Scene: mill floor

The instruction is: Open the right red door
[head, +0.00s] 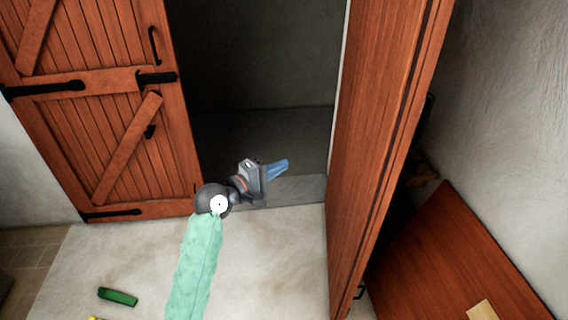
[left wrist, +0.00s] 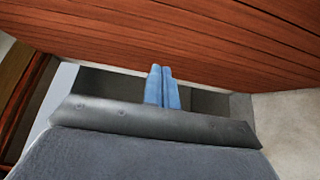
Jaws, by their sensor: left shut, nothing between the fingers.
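The right red door (head: 383,130) stands swung wide open, edge toward me, on the right of the doorway in the head view. Its red planks (left wrist: 200,45) fill the upper part of the left wrist view. The left red door (head: 100,110) is shut against the wall on the left, with black hinges and a handle. My left gripper (head: 280,169) is in front of the dark doorway, left of the right door and apart from it in the head view. Its blue fingers (left wrist: 162,88) are together and empty. My right gripper is not in view.
The doorway opening (head: 262,120) between the doors is dark and clear. A red wooden table (head: 455,260) with a light block (head: 481,311) stands at the lower right, beyond the open door. A green object (head: 118,297) lies on the pale floor at the lower left.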

